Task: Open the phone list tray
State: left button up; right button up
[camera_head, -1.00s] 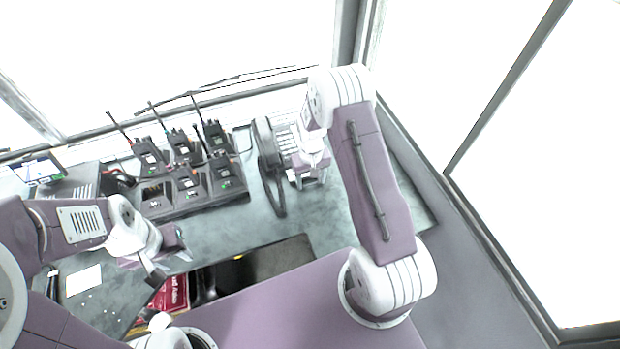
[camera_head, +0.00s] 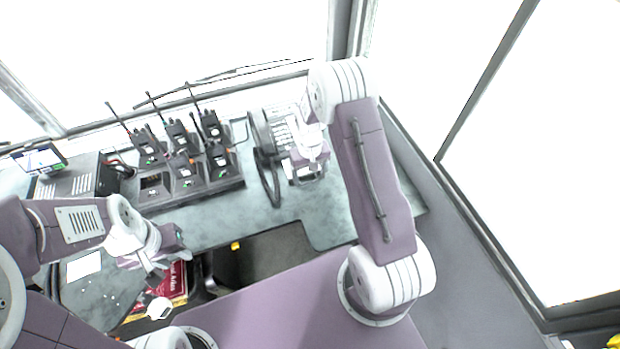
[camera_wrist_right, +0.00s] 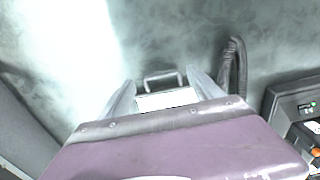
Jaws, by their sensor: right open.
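The desk phone (camera_head: 263,143) stands at the back of the desk in the head view, its handset on the left and keypad on the right. My right gripper (camera_head: 309,178) is at the phone's near right end and hides part of it. In the right wrist view, a white panel with a thin grey loop (camera_wrist_right: 162,78), apparently the phone list tray (camera_wrist_right: 168,99), lies between the spread fingers of my right gripper (camera_wrist_right: 165,90). Whether the fingers touch it cannot be told. My left gripper (camera_head: 168,268) is over the desk's near left part, fingers apart and empty.
A charger rack (camera_head: 190,192) with several upright radios stands left of the phone. A black box (camera_head: 75,183) and small screen (camera_head: 40,158) are further left. A red book (camera_head: 174,284) lies below my left gripper. The phone cord (camera_wrist_right: 234,65) runs close by. Desk in front of the phone is clear.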

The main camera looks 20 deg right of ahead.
notch_tip(320, 180, up, 7)
jog(key=shift+s, duration=0.15)
dwell(0.4)
